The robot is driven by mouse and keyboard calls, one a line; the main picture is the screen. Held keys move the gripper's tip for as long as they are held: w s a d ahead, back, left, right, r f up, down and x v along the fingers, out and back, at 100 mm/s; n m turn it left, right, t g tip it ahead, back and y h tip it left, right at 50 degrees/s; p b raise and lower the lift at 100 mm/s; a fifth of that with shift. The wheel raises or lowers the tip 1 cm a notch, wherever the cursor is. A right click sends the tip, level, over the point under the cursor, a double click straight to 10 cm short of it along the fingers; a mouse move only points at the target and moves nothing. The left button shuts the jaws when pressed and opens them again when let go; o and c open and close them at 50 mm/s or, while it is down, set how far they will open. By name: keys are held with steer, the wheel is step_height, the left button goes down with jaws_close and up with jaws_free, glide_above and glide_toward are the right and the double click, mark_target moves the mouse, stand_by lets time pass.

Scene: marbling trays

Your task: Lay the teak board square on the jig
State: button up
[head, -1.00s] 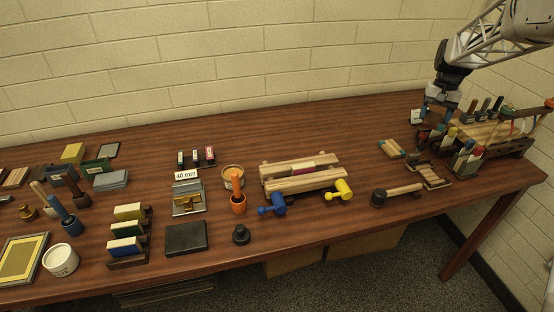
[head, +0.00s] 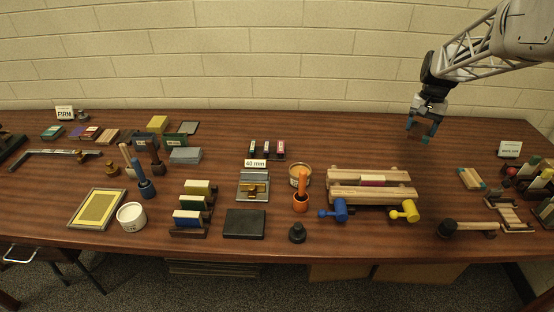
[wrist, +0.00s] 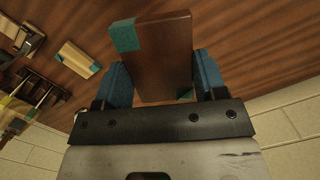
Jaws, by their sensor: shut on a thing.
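My gripper (head: 420,130) hangs above the back right of the table in the head view. In the wrist view its blue fingers are shut on a dark brown board (wrist: 160,55), taken to be the teak board, with a teal corner at its far end. The board sticks out ahead of the fingers, clear of the table; in the head view it is too small to make out. I cannot tell for sure which fixture is the jig; a metal plate with a brass piece (head: 253,188) lies by the 40 mm sign (head: 255,163).
A paler board with teal ends (head: 471,178) lies at the right, beside a crowded rack of tools (head: 530,180). A wooden clamp frame (head: 372,194) with blue and yellow mallets stands mid-right. The table's back middle is clear.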

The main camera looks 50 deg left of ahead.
steer(key=s+a+f+n, duration=0.1)
steer(key=s+a, duration=0.3)
steer(key=a, duration=0.3)
steer(key=s+a+f, duration=0.1)
steer(key=s+a, duration=0.4)
steer(key=a, duration=0.2)
steer(key=n, duration=0.4)
glide_above(223, 173)
step_height(223, 173, down, 4)
steer(key=shift+w+a+r+h, duration=0.1)
steer(key=shift+w+r+h, duration=0.1)
steer(key=shift+h, duration=0.1)
steer(key=shift+f, duration=2.5)
steer(key=shift+f, duration=0.1)
steer(key=shift+f, duration=2.4)
steer(key=shift+f, duration=0.1)
